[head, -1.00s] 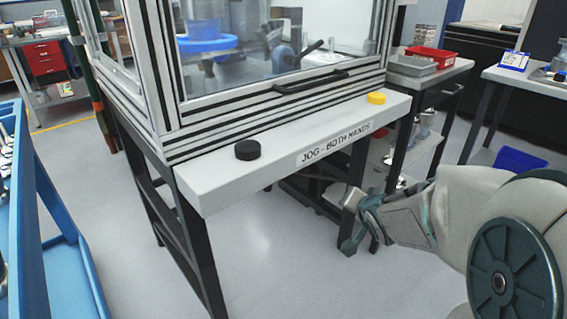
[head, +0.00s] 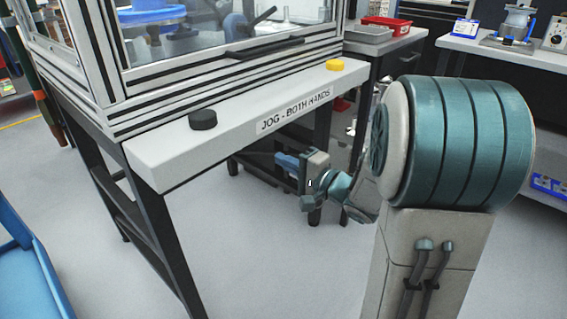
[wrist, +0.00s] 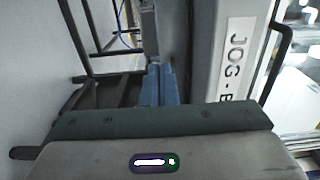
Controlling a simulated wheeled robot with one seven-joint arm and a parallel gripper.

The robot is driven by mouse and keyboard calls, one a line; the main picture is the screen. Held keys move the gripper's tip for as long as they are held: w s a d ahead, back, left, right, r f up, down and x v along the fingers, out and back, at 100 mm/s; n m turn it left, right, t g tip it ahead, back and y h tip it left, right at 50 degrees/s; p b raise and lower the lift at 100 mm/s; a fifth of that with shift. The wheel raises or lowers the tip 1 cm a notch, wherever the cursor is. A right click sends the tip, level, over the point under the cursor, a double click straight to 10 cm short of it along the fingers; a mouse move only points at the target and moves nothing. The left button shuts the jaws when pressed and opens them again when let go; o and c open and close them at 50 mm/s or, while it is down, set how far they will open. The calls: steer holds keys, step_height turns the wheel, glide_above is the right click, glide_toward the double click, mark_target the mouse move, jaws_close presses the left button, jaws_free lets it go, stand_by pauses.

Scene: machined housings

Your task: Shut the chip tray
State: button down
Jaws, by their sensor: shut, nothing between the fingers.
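My gripper (head: 281,160) is low in front of the machine bench, just under its front edge, with its blue fingers pointing left. In the wrist view the two blue fingers (wrist: 160,78) lie side by side, shut and empty. A dark, flat shape (wrist: 105,92) beside the fingers in the wrist view may be the chip tray; I cannot tell it surely from the bench frame. In the head view the space under the bench is dark and partly hidden by my gripper, so I cannot tell how far out the tray stands.
The bench front (head: 225,118) carries a black button (head: 203,120), a yellow button (head: 335,65) and a "JOG - BOTH HANDS" label (head: 294,109). Black bench legs (head: 180,245) stand at left. A blue cart (head: 25,265) is at lower left. Grey floor in front is clear.

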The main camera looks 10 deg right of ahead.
steer(key=b+x, duration=0.4)
steer(key=x, duration=0.7)
